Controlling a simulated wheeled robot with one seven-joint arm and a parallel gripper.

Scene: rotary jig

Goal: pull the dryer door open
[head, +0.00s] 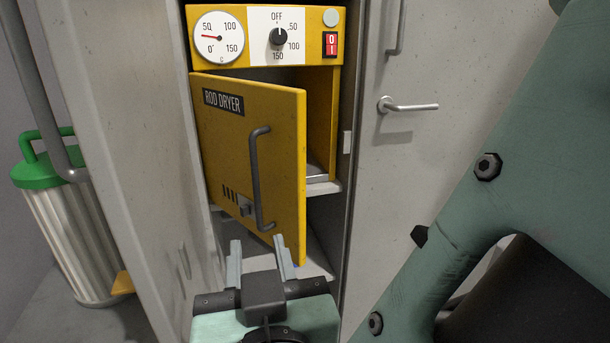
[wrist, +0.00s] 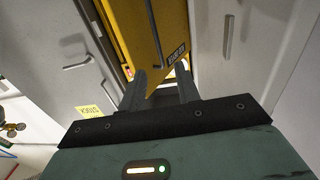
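The yellow rod dryer (head: 320,100) stands in a grey cabinet in the head view, with a dial, a knob and a red switch on its top panel. Its yellow door (head: 215,140), labelled ROD DRYER, stands partly open, with a gap along its right side. The dark grey door handle (head: 256,180) is a vertical bar on the door's front. My gripper (head: 261,250) is below the handle, its two fingers apart with nothing seen between them. In the wrist view my gripper (wrist: 160,85) is also open, with the yellow door (wrist: 145,35) beyond the fingers.
A grey cabinet door with a lever handle (head: 408,105) is right of the dryer. A ribbed white canister with a green lid (head: 45,170) stands at the left. Grey cabinet panels flank the dryer closely. A yellow label (wrist: 89,112) shows in the wrist view.

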